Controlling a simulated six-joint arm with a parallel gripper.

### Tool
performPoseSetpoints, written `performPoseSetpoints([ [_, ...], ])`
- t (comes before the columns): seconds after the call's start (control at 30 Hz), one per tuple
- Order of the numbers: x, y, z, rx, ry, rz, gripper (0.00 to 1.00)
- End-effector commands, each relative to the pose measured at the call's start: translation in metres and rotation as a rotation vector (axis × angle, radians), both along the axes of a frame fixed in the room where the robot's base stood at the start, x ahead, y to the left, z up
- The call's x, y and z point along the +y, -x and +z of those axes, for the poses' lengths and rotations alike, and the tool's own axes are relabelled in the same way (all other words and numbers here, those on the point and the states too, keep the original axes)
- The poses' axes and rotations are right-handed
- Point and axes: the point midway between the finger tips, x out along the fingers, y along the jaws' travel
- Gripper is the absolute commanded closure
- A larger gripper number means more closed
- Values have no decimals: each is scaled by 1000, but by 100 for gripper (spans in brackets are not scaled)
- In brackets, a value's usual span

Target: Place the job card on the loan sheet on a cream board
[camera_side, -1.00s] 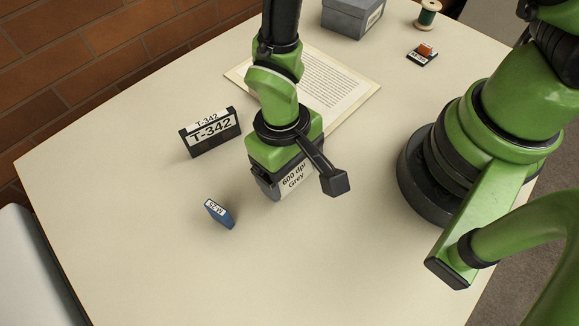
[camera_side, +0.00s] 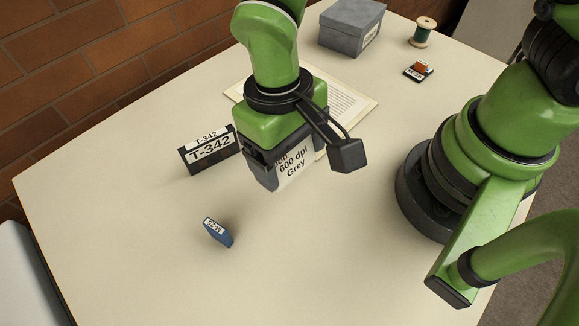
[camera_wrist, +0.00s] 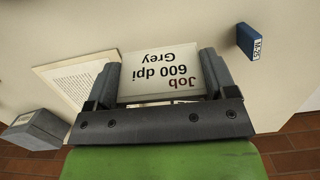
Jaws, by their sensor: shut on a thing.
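The job card (camera_side: 294,163) is white and reads "600 dpi Grey" in the side view. It also shows in the wrist view (camera_wrist: 160,72), with "Job" in red, between the two fingers. My gripper (camera_wrist: 160,85) is shut on the card and holds it above the table; in the side view the gripper (camera_side: 280,165) hides part of it. The loan sheet (camera_side: 350,103) is a printed page on a cream board (camera_side: 368,104), lying flat behind my gripper and partly hidden by it. The sheet also shows at the left of the wrist view (camera_wrist: 75,82).
A black T-342 block (camera_side: 208,154) stands left of my gripper. A small blue block (camera_side: 217,232) stands in front of it. A grey box (camera_side: 350,27), a thread spool (camera_side: 423,32) and a small dark item with an orange top (camera_side: 418,71) are at the back. The front table is clear.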

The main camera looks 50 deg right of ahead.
Motion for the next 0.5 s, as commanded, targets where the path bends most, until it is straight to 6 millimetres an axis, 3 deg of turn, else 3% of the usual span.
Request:
performPoseSetpoints([
  [0.13,-5,-10,14,-2,-2,-41,44],
  [0.27,-25,-41,18,0,-2,-169,44],
  [0.5,-100,-108,20,0,-2,-508,44],
])
